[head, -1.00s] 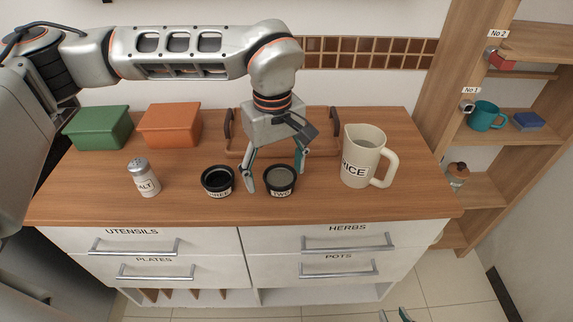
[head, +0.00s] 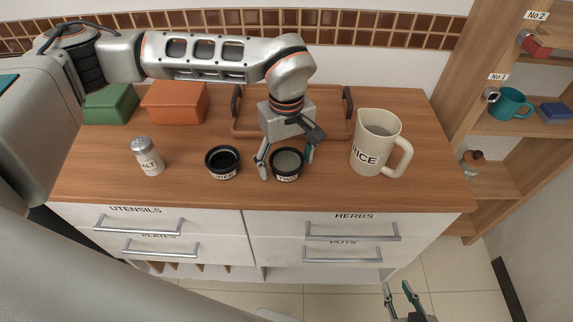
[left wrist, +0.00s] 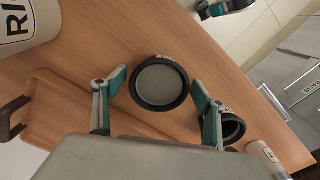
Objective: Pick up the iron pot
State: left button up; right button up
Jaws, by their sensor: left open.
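I see two small round black pots on the wooden counter; I cannot tell from the pictures whether either is iron. One pot, labelled TWO (head: 287,177), has a grey inside and also shows in the left wrist view (left wrist: 160,84). My left gripper (head: 286,169) is open, with one finger on either side of this pot; whether the fingers touch it is unclear. The other pot (head: 223,163) stands to its left, its label hard to read. My right gripper (head: 398,286) is low at the bottom of the head view, its fingers apart, with nothing visible between them.
A white RICE jug (head: 372,146) stands right of the pots, and a salt shaker (head: 148,158) stands to the left. A wooden tray (head: 243,124) lies behind my gripper. Green (head: 110,104) and orange (head: 174,103) boxes sit at the back left. The drawers below are shut.

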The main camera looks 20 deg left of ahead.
pick_arm(q)
jog(key=shift+f, duration=0.1)
jog(key=c, duration=1.4)
